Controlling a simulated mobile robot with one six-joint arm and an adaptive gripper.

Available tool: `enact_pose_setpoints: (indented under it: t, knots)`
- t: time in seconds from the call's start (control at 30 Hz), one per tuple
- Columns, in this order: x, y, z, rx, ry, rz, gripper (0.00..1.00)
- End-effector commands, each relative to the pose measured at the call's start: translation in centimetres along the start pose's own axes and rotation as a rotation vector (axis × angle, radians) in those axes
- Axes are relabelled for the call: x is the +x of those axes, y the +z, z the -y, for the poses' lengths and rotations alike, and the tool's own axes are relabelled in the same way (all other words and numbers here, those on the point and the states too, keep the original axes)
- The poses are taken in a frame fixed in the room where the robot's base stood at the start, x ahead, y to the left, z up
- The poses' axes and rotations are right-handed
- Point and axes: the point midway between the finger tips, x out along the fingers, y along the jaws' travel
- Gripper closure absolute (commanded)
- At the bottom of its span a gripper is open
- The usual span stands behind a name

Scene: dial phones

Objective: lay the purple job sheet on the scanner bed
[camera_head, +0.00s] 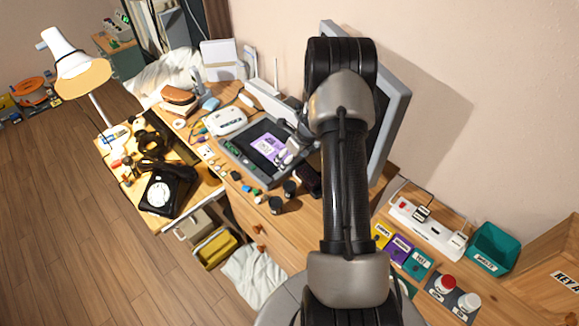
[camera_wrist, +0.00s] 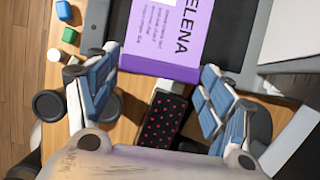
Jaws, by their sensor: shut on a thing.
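The purple job sheet (camera_head: 268,145) shows over the dark scanner bed (camera_head: 247,135), inside its grey frame. In the wrist view the sheet (camera_wrist: 150,30) reads "ELENA" and has a thicker purple near edge. My gripper (camera_head: 287,152) is at the sheet's near right side in the head view. Dark bed surface shows on both sides of the sheet. I cannot tell whether the sheet touches the bed; part of it is cut off in the wrist view.
A dark block with red dots (camera_wrist: 163,120) lies just in front of the scanner, below my gripper. Small coloured blocks (camera_wrist: 66,22) and dark round pots (camera_head: 276,204) are nearby. A large grey panel (camera_head: 396,100) stands behind my arm. A black dial phone (camera_head: 160,192) is at left.

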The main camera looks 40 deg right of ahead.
Motion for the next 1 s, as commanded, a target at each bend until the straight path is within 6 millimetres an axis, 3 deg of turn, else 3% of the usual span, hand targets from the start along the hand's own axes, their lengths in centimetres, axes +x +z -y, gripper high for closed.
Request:
enact_pose_setpoints:
  t: [0.23, 0.67, 0.7, 1.0]
  knots:
    - [3.9, -1.6, -0.1, -0.001, 0.001, -0.002, 0.47]
    - [4.4, -1.8, 0.0, -0.002, 0.001, 0.000, 0.47]
    - [4.3, -1.8, 0.0, -0.002, 0.001, 0.000, 0.23]
    - [4.2, -1.8, 0.0, -0.002, 0.001, 0.000, 0.06]
